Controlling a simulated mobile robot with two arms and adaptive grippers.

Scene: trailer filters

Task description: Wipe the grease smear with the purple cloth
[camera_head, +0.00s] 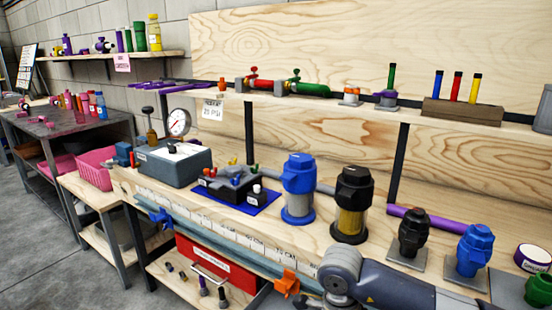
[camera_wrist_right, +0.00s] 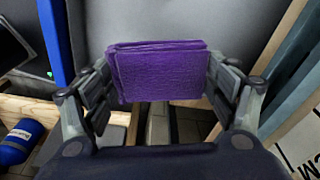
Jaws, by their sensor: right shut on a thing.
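The purple cloth (camera_wrist_right: 158,72) shows in the right wrist view as a folded, textured block. My right gripper (camera_wrist_right: 162,82) is shut on it, with one finger at each side. In the head view part of my right arm crosses the bottom edge, but the gripper and cloth are out of frame. I cannot make out a grease smear in either view. My left gripper is not in view.
The wooden workbench (camera_head: 330,238) carries a blue filter housing (camera_head: 299,190), a black one (camera_head: 351,205) and a grey box (camera_head: 172,162). A shelf (camera_head: 360,112) runs above it. A red drawer box (camera_head: 215,268) sits underneath. Open floor (camera_head: 50,255) lies at left.

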